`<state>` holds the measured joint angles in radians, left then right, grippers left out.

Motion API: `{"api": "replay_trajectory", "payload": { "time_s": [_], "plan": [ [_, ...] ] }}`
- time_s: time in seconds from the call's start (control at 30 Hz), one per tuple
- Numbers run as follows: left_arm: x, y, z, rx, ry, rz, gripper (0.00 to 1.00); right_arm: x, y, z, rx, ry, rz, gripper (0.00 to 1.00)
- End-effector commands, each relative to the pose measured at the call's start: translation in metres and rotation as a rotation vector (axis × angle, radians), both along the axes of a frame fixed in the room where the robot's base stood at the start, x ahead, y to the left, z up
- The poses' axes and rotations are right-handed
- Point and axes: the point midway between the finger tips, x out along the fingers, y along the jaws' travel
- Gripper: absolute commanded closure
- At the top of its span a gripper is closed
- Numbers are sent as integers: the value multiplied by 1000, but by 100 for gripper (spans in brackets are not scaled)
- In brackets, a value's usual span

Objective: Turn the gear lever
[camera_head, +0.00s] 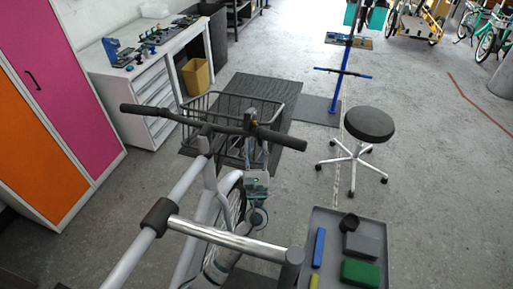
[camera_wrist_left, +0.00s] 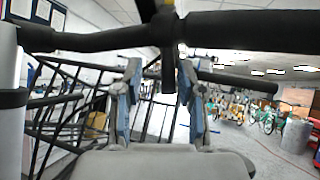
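The bike's black handlebar (camera_head: 222,127) crosses the middle of the head view; in the left wrist view the bar (camera_wrist_left: 100,39) runs across the top. A small dark fitting, apparently the gear lever (camera_head: 252,117), sits near its right grip. In the left wrist view a dark upright piece, likely this lever (camera_wrist_left: 168,68), hangs down from the bar. My left gripper (camera_head: 257,178) is just below the bar. In the wrist view its two fingers (camera_wrist_left: 158,85) are apart, with the dark piece between them, nearer the right finger. Contact cannot be told. My right gripper is not in view.
A wire basket (camera_head: 203,108) is on the bike's front. A grey tray (camera_head: 334,220) with blue and green blocks is at lower right. A black stool (camera_head: 369,124) stands beyond it. Cabinets (camera_head: 60,85) are at left. Open floor lies to the right.

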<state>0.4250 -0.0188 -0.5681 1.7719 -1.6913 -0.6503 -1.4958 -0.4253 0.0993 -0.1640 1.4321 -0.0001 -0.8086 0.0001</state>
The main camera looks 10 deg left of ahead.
Motion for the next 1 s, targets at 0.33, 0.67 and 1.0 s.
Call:
{"api": "replay_trajectory", "payload": {
  "time_s": [0.33, 0.67, 1.0],
  "plan": [
    [-38, -6, -29, 4, 4, -1, 61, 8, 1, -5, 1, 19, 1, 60],
    [-88, -6, -64, -3, 1, 2, 61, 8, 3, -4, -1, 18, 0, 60],
    [-97, -9, -69, -2, -1, 1, 61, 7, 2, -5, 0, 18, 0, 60]
  ]
}}
